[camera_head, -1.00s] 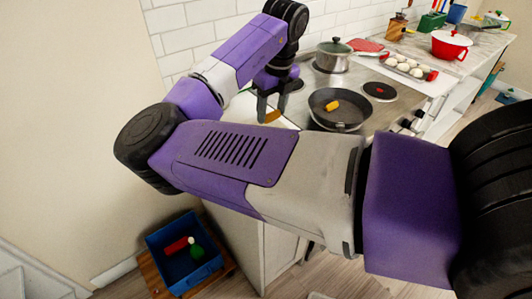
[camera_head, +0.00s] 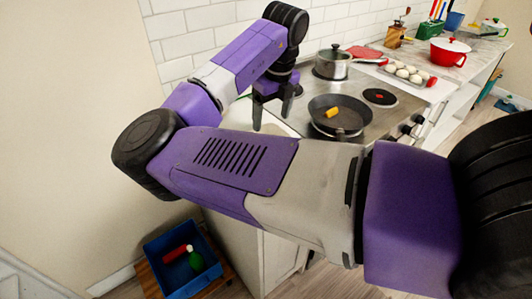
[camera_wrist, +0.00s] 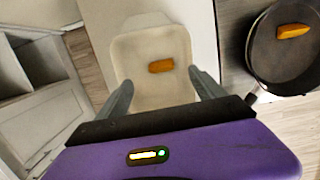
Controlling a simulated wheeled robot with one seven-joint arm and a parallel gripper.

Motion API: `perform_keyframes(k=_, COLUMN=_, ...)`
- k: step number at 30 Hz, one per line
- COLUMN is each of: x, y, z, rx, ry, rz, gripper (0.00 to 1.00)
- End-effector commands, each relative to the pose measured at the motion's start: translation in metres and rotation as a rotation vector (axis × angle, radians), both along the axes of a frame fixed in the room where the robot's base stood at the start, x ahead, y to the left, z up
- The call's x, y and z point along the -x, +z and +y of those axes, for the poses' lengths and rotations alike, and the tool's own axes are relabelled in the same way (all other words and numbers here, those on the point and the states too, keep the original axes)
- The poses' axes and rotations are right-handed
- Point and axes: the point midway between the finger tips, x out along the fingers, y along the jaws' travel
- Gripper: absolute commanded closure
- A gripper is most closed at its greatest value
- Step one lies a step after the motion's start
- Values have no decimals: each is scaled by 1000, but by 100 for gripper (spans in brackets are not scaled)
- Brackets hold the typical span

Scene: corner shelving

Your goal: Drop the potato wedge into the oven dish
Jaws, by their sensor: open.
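The cream oven dish (camera_wrist: 126,52) lies below my gripper in the wrist view. One orange potato wedge (camera_wrist: 161,65) lies on its floor, a little beyond the fingertips. My gripper (camera_wrist: 162,80) is open, with its two fingers spread and nothing between them. In the head view, my gripper (camera_head: 272,121) hangs over the counter left of the stove, and my own arm hides most of the dish there. A second orange wedge (camera_wrist: 293,30) lies in the dark frying pan (camera_wrist: 262,62).
The frying pan (camera_head: 352,118) stands on the stove right of my gripper. A lidded pot (camera_head: 333,64) stands behind it. A tray of white round items (camera_head: 408,72) and a red pot (camera_head: 450,50) stand farther right.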

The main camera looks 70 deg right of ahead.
Motion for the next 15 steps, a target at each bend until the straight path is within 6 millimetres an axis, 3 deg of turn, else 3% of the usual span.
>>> perform_keyframes(k=9, x=6, y=50, z=3, rx=2, ry=-1, rz=-2, gripper=21)
perform_keyframes(k=15, x=8, y=65, z=5, rx=1, ry=0, rz=-1, gripper=21)
